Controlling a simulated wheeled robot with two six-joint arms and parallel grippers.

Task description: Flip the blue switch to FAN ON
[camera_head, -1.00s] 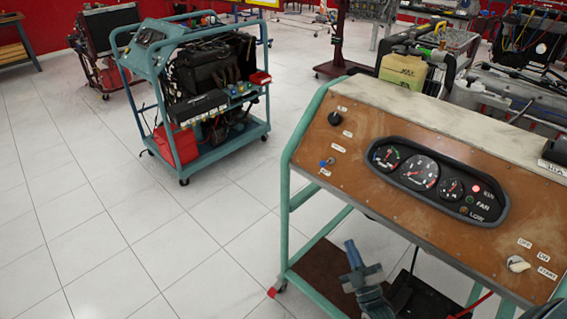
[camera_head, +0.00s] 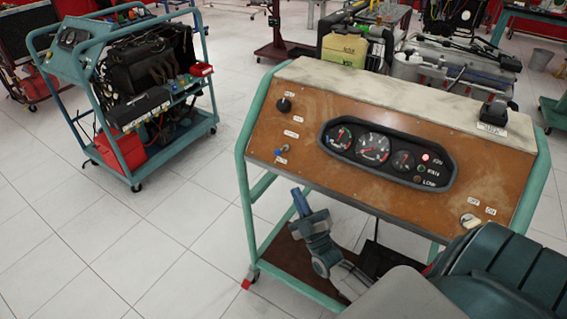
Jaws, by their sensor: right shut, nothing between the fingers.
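The blue switch (camera_head: 281,151) is a small lever on the left part of the brown control panel (camera_head: 240,140), between small white labels that are too small to read. My right gripper (camera_head: 298,200) is below the switch and slightly to its right, in front of the panel's lower edge. Its fingers are shut, empty and pointing up; a gap separates them from the switch in the picture. My left gripper is out of view. A red light (camera_head: 425,158) glows on the gauge cluster (camera_head: 372,150).
A black knob (camera_head: 284,105) sits above the switch. A key switch (camera_head: 469,220) is at the panel's lower right, near my right arm. The teal frame (camera_head: 246,200) borders the panel. Another engine cart (camera_head: 147,176) stands at left, with clear tiled floor between.

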